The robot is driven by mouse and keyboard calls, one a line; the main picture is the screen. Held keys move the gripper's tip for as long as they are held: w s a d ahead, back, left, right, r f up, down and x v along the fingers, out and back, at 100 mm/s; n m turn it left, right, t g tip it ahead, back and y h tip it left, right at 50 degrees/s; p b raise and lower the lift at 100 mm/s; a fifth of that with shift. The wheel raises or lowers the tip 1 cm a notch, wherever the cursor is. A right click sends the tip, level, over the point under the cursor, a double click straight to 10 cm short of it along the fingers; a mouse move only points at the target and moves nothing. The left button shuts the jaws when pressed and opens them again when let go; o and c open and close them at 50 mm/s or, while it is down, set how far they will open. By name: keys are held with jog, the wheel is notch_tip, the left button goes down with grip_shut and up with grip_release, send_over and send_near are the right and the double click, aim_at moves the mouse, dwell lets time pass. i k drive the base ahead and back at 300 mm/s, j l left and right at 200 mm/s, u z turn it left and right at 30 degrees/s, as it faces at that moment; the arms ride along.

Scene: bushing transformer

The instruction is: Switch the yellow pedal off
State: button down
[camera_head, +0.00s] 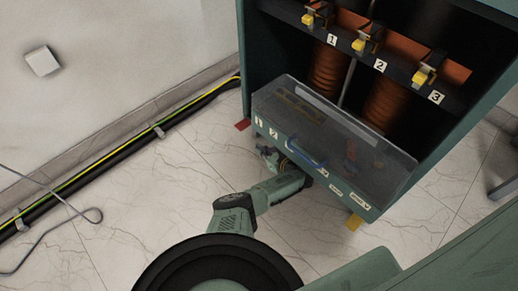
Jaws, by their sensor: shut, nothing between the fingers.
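The yellow pedal (354,221) sticks out at floor level below the front right corner of the green cabinet (245,50). My gripper (265,152) is low in front of the cabinet's left part, under the front panel's lower edge. It is shut and looks empty. It is well to the left of the yellow pedal and apart from it. The small fingertips are hard to make out in the shade. The pedal's tilt cannot be made out from this angle.
A red pedal (243,125) lies at the cabinet's front left corner, near my gripper. A clear cover (345,125) with a blue handle (305,153) juts out above my wrist. Cables (120,150) run along the wall. The tiled floor (150,190) at left is mostly clear.

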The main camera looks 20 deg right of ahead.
aim_at(354, 222)
jog(key=k+j, duration=0.25)
jog(key=k, duration=0.2)
jog(key=k+j, duration=0.25)
jog(key=k, duration=0.25)
